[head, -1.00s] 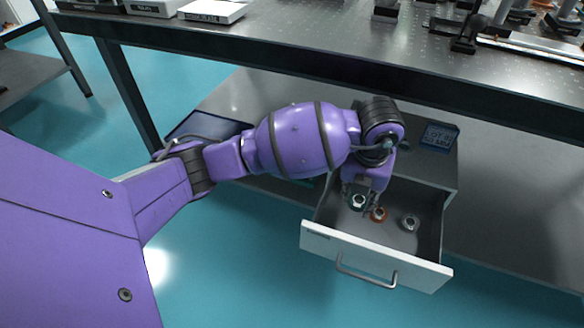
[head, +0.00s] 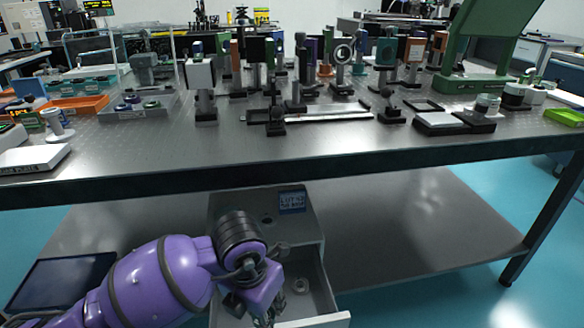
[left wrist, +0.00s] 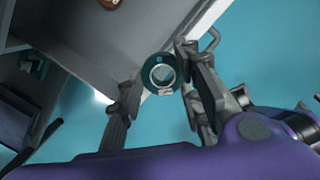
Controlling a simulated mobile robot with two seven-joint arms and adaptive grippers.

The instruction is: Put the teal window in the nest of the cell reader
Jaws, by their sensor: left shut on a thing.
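The teal window (left wrist: 147,76), a dark teal ring with a clear centre, is between the fingers of my left gripper (left wrist: 155,92) in the left wrist view. The gripper is shut on it. Teal floor shows behind the ring, with the drawer's edge close by. In the head view my left gripper (head: 264,318) is low at the open drawer (head: 318,284), its fingertips partly cut off by the frame's bottom; the window cannot be made out there. I cannot tell which device on the table is the cell reader. My right gripper is not in view.
A grey ring (head: 300,286) lies in the drawer; an orange ring (left wrist: 110,2) shows at the left wrist view's top edge. The optical table (head: 330,150) overhangs the drawer unit. It carries many optics posts, an orange tray (head: 80,105) and a white-topped device (head: 438,120).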

